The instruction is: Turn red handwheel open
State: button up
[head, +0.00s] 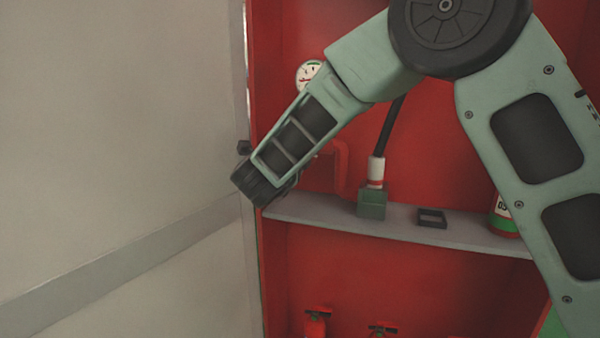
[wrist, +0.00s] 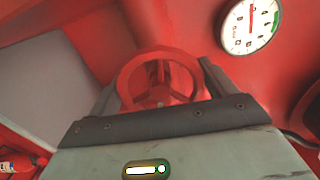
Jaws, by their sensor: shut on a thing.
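The red handwheel (wrist: 122,84) shows in the wrist view as a round rim with spokes and a hub, straight ahead of my wrist. My gripper (wrist: 158,74) has one dark finger on each side of the rim and is shut on the wheel. In the head view my wrist hides the wheel, and the fingers cannot be made out there. A red pipe (head: 341,165) shows just right of my wrist in the head view.
A round white gauge (head: 308,74) is mounted above my wrist; it also shows in the wrist view (wrist: 250,26). A grey shelf (head: 400,214) holds a hose nozzle (head: 376,172) and a green-and-red can (head: 504,214). A pale wall (head: 110,120) stands left of the red cabinet.

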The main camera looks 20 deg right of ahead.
jog(key=m+b, duration=0.1)
jog(key=b, duration=0.1)
jog(key=m+b, duration=0.1)
jog(key=b, duration=0.1)
jog(key=shift+f, duration=0.3)
jog(key=shift+r+m+b, duration=0.1)
jog(key=shift+m+b, duration=0.25)
jog(key=shift+m, duration=0.15)
jog(key=shift+r, duration=0.15)
jog(key=o, duration=0.9)
jog(key=shift+c, duration=0.2)
jog(key=v, duration=1.7)
jog(key=shift+s, duration=0.2)
jog(key=shift+a, duration=0.1)
